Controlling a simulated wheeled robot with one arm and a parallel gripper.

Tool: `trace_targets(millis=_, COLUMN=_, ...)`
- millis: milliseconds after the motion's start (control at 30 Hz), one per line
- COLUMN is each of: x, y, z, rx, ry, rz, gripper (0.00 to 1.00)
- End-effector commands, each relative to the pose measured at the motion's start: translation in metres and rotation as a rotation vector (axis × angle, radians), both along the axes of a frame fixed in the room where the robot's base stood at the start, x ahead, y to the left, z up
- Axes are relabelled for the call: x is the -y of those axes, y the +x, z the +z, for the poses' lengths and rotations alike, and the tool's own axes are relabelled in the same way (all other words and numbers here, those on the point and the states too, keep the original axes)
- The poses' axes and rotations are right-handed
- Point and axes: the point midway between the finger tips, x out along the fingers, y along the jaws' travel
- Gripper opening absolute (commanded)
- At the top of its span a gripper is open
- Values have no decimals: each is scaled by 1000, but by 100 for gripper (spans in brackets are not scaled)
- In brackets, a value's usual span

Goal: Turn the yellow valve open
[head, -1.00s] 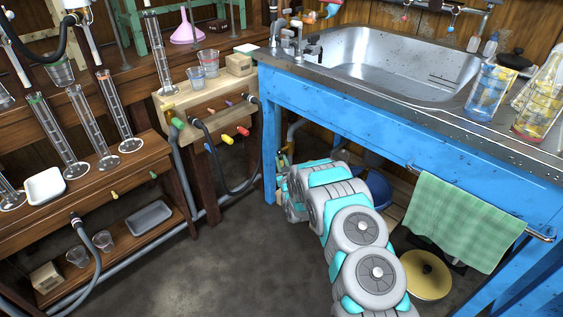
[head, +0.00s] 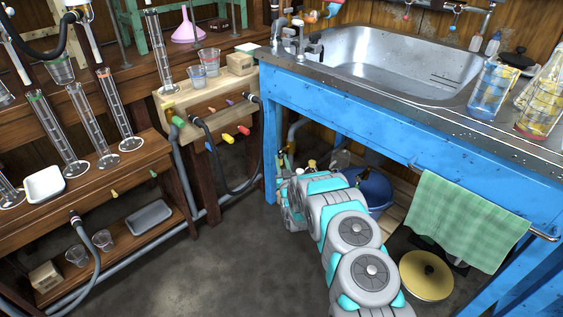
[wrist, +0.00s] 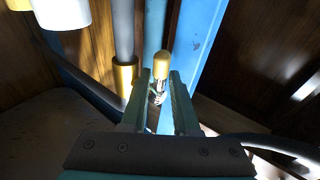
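A yellow-capped handle (wrist: 163,66) stands in the middle of the wrist view, with a metal stem below it. It looks like the valve's lever. My gripper (wrist: 160,82) has its two teal fingers apart, one on each side of the stem, with the yellow cap at and just past the tips. Whether the fingers touch it I cannot tell. A grey pipe with a brass fitting (wrist: 124,74) stands just left of the fingers. In the head view my arm reaches low beside the blue sink bench, and its links hide my gripper.
The blue bench leg (head: 270,150) rises close to the arm's end. A blue bucket (head: 372,188) and a round yellow lid (head: 426,275) lie under the sink (head: 400,62). A wooden valve stand (head: 205,100) with coloured knobs is left. Floor between is clear.

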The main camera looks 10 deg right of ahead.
Motion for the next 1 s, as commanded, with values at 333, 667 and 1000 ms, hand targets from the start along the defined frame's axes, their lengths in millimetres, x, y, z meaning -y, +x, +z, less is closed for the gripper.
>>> trace_targets(millis=333, x=0, y=0, z=0, rx=0, ry=0, rz=0, gripper=51)
trace_targets(millis=667, x=0, y=-10, z=-2, rx=-2, ry=-1, rz=0, gripper=51)
trace_targets(millis=1000, x=2, y=-52, z=-9, rx=-3, ry=0, rz=0, gripper=51)
